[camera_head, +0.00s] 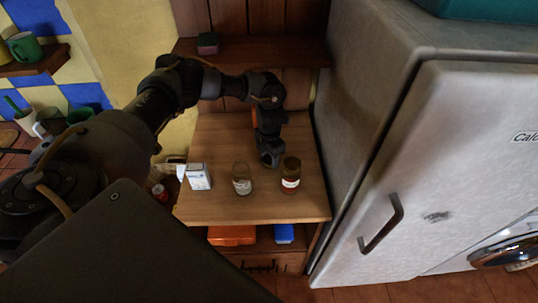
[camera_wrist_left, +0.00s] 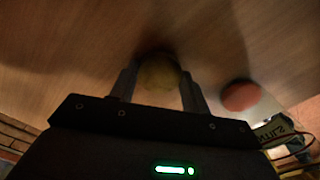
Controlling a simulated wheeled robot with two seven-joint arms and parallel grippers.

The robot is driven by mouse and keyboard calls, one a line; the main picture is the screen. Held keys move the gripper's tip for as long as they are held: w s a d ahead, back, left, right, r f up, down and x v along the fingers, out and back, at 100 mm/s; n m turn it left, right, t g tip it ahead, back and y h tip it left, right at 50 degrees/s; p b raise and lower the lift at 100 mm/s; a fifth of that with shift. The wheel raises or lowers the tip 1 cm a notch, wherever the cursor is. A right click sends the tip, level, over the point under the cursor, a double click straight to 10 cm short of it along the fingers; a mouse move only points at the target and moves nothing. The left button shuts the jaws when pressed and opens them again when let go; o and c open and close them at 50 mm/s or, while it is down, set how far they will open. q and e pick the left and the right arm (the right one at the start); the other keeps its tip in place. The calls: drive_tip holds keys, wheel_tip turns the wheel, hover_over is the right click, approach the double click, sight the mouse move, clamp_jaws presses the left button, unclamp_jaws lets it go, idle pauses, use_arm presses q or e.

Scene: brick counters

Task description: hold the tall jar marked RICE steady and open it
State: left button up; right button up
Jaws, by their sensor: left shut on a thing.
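A pale glass jar (camera_head: 241,180) and a dark brown jar (camera_head: 290,175) with a light label stand upright on the wooden shelf. I cannot read RICE on either. My left gripper (camera_head: 270,160) points down between and slightly behind them. In the left wrist view its fingers (camera_wrist_left: 158,85) are shut on a round yellowish thing (camera_wrist_left: 158,72), perhaps a jar top. I cannot tell which jar it is. A round reddish top (camera_wrist_left: 240,96) stands apart to its right. My right gripper is not in view.
The fridge (camera_head: 390,150) closes off the right side. An upper shelf (camera_head: 260,52) is behind my arm. The shelf front (camera_head: 255,209) is clear.

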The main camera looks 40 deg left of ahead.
sight(270, 159)
use_arm(q)
drive_tip(key=shift+f, duration=0.2)
drive_tip(key=o, duration=1.1)
drive_tip(key=shift+r, duration=0.1)
drive_tip(key=shift+r, duration=0.2)
drive_tip(key=shift+w+r, duration=0.1)
drive_tip(key=shift+r, duration=0.2)
drive_tip(key=shift+r+b, duration=1.4)
drive_tip(key=shift+r, duration=4.25)
